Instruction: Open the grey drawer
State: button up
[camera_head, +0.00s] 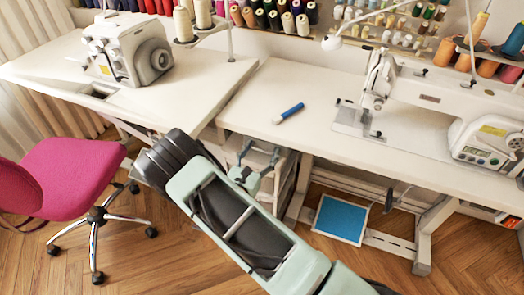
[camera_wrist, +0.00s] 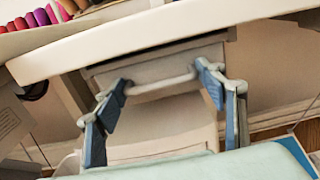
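The grey drawer (camera_wrist: 145,66) is in the wrist view, just under the table top, with a pale bar handle (camera_wrist: 160,84) across its front. The drawer front looks closed. My gripper (camera_wrist: 165,95) is open, its two blue-padded fingers on either side of the handle. The left fingertip is close to the handle's left end and the right fingertip close to its right end; I cannot tell whether they touch. In the head view my gripper (camera_head: 258,158) is under the table's front edge, and my arm hides most of the drawer unit.
The white table top (camera_head: 300,95) overhangs the drawer and carries a blue marker (camera_head: 288,113) and a sewing machine (camera_head: 440,90). A pink chair (camera_head: 70,175) stands at the left.

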jog(key=shift+d, duration=0.1)
jog(key=c, duration=0.7)
jog(key=v, duration=2.2)
jog(key=shift+s, duration=0.2)
jog(key=shift+c, duration=0.2)
jog(key=shift+d, duration=0.1)
jog(key=o, duration=1.4)
jog(key=v, duration=1.2)
jog(key=shift+r, duration=0.1)
